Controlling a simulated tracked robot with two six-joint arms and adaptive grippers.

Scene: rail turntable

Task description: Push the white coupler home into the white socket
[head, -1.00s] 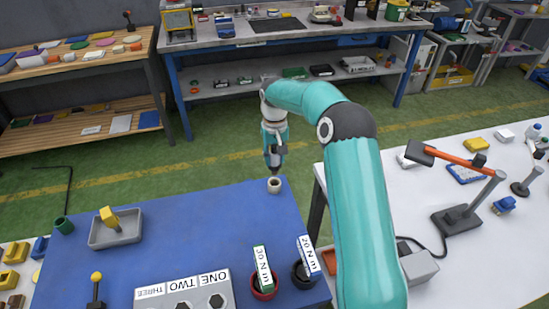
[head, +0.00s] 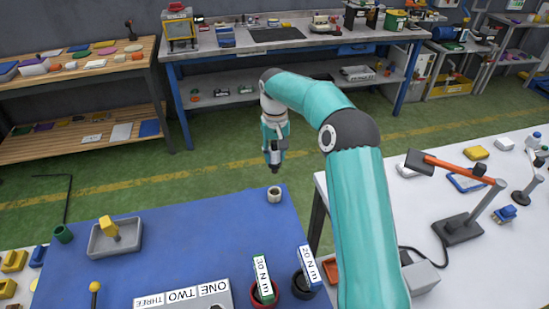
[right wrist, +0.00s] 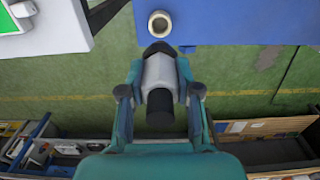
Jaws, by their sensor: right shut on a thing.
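The white socket (head: 274,194) is a short round ring with a dark hole. It stands at the far edge of the blue table and also shows at the top of the right wrist view (right wrist: 160,24). My right gripper (head: 274,168) hangs past that edge, a little above and behind the socket. In the right wrist view its fingers are shut on the white coupler (right wrist: 159,72), a pale grey-white body with dark ends. The coupler is apart from the socket. My left gripper is not in view.
A white table (head: 480,245) with a lamp stands right. Green floor lies behind.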

